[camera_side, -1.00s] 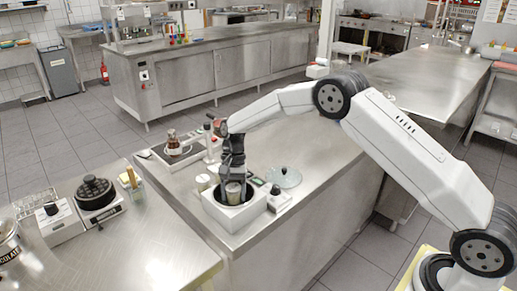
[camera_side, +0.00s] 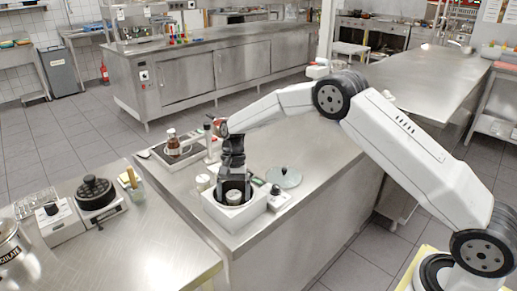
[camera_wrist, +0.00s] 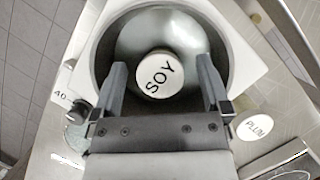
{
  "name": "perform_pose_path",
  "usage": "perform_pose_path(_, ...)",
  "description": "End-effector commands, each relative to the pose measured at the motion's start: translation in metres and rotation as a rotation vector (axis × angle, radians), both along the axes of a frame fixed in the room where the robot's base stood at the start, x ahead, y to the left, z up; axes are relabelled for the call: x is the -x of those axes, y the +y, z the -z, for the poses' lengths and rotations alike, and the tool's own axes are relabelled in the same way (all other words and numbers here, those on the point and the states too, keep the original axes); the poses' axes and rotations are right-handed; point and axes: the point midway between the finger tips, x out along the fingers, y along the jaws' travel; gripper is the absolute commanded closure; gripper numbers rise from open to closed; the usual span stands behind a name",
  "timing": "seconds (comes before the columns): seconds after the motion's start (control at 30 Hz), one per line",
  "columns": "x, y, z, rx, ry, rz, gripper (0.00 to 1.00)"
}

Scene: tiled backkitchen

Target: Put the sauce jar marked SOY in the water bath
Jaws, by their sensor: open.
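The sauce jar (camera_wrist: 159,75) has a pale round lid marked SOY. It stands inside the round basin of the water bath (camera_wrist: 108,38), near the middle and apart from the wall. In the side view the jar (camera_side: 233,197) shows below my gripper, inside the white box of the water bath (camera_side: 233,219). My gripper (camera_wrist: 162,78) is open, with one finger on each side of the jar and a gap between each finger and the lid. The jar's lower part is hidden by the bath's rim.
A jar marked PLUM (camera_wrist: 255,126) stands just outside the bath. A tray with a brown bottle (camera_side: 173,142) stands behind. Bare steel counter lies in front.

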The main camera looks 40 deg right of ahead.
Motion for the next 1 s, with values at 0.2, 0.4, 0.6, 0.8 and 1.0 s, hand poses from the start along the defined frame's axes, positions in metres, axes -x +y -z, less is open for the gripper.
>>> perform_pose_path(0.2,-0.004,-0.003,-0.019,0.0,-0.003,0.0,0.03)
perform_pose_path(0.4,-0.013,-0.012,-0.048,0.001,-0.005,0.0,0.03)
perform_pose_path(0.6,-0.022,-0.021,-0.08,0.0,-0.004,0.001,0.03)
perform_pose_path(0.8,-0.029,-0.029,-0.104,-0.001,-0.002,0.001,0.03)
perform_pose_path(1.0,-0.032,-0.032,-0.116,-0.001,-0.001,0.0,0.03)
